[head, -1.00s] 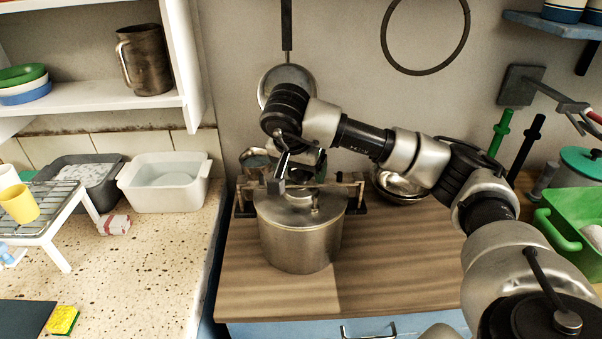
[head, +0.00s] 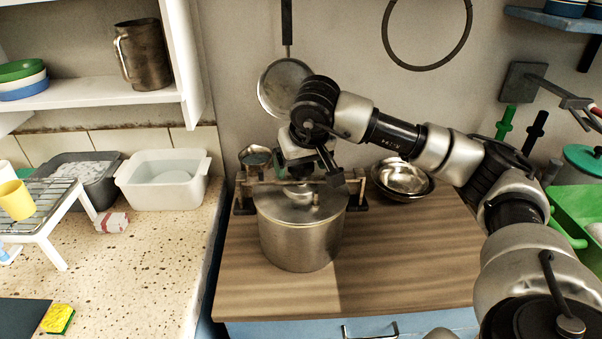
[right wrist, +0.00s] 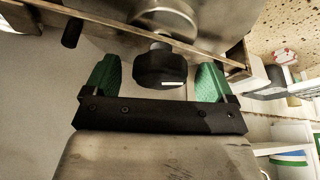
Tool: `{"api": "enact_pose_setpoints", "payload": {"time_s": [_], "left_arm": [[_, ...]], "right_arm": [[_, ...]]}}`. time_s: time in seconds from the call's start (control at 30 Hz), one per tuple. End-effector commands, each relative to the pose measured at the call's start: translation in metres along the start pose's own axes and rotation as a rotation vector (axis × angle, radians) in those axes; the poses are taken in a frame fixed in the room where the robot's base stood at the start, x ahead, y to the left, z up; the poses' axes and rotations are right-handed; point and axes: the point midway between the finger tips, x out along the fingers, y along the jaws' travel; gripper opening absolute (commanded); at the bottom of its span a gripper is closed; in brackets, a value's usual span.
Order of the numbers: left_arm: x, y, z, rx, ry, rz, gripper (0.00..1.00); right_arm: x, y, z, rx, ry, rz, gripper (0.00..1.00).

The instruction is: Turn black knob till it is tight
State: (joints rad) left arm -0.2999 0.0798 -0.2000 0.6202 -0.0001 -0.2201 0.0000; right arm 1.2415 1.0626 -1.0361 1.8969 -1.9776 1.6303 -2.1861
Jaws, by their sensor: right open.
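The black knob (right wrist: 160,68) shows in the right wrist view, dark and faceted, on a short metal stem. My right gripper (right wrist: 155,80) is open, with one green fingertip on each side of the knob and a visible gap to both. In the head view the right gripper (head: 325,168) is just above and behind the lidded metal pot (head: 300,242); there I cannot make out the knob. A long thin bar (right wrist: 130,28) runs close beside the knob in the wrist view. My left gripper is not in view.
The pot stands on a wooden counter (head: 400,265). Metal bowls (head: 403,178) are to its right, and a round pan (head: 283,88) hangs on the wall behind. A white basin (head: 165,182) stands to the left. The counter's front right is clear.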

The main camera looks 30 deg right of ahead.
Motion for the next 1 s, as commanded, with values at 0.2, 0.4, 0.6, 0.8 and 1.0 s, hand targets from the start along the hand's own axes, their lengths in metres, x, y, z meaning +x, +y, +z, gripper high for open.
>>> {"api": "enact_pose_setpoints", "payload": {"time_s": [0.2, 0.4, 0.6, 0.8, 1.0], "left_arm": [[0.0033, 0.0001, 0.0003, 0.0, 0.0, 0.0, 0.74], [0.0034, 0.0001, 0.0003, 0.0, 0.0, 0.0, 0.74], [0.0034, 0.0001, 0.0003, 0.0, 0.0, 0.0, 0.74], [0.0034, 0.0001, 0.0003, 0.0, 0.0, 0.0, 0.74], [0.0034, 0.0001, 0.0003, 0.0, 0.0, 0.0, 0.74]], "right_arm": [[0.0005, 0.0013, -0.0001, -0.272, 0.0, -0.114, 0.85], [0.0002, 0.0005, -0.0003, -0.499, -0.001, -0.209, 0.85], [0.0, 0.0001, 0.0, -0.587, -0.001, -0.243, 0.85], [0.0, 0.0001, 0.0, -0.586, -0.001, -0.242, 0.85], [0.0, 0.0, 0.0, -0.585, -0.001, -0.241, 0.72]]}}
